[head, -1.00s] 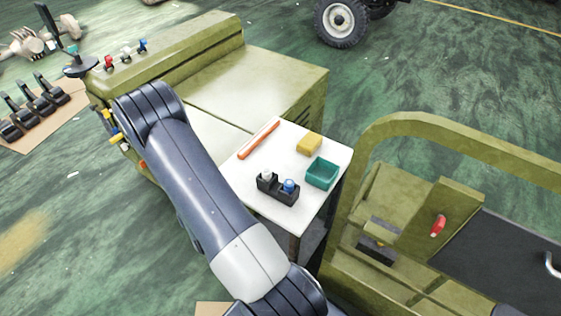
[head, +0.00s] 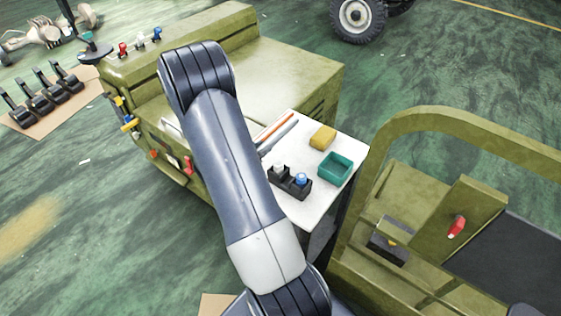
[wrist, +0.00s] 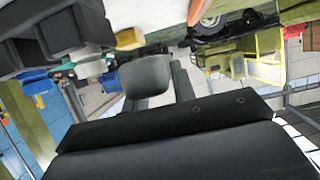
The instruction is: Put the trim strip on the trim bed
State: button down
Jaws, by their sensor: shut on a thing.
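An orange strip (head: 274,129) lies on the white table (head: 312,208) near its back left edge. A slender grey piece (head: 282,137) comes out from behind my arm and runs beside it, nearly parallel. I cannot tell whether this piece is a finger or part of the trim strip. My gripper (wrist: 165,78) is shut, low by the table, with its two grey fingers close together in the wrist view. The held trim strip is hard to make out between them. My arm hides most of the gripper in the head view. I cannot single out the trim bed with certainty.
The table also holds a yellow block (head: 323,137), a teal tray (head: 335,168) and a black caddy (head: 290,184) with a white and a blue item. A green cabinet (head: 285,75) stands behind left, and a green frame (head: 385,150) rises on the right.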

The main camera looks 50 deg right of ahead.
notch_tip(320, 180, down, 8)
jog(key=shift+f, duration=0.2)
dwell(0.4)
jog(key=shift+f+b, duration=0.2)
jog(key=shift+b, duration=0.2)
jog(key=c, duration=1.5)
grip_release()
jog(key=shift+o, duration=0.2)
jog(key=shift+r, duration=0.15)
